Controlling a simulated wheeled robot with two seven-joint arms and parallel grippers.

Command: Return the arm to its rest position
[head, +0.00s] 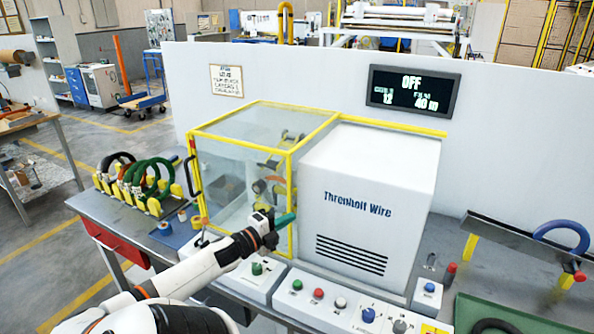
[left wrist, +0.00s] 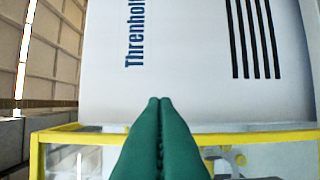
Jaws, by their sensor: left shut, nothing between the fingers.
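My left arm comes in from the lower left in the head view. Its gripper (head: 287,219) has green fingers and is in front of the yellow-framed clear guard box (head: 230,165), near that box's right edge. In the left wrist view the two green fingertips (left wrist: 159,102) are pressed together with nothing between them. Beyond them is the white machine housing (head: 366,205) marked "Threnholf Wire", which also fills much of the left wrist view (left wrist: 195,60). My right gripper is not in view.
A control panel (head: 335,303) with several coloured buttons runs along the front. A rack of coils (head: 140,183) stands at the left, by tape rolls (head: 165,228). At the right are a sloped rail (head: 510,235), a blue coil (head: 562,225) and a green tray (head: 465,312).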

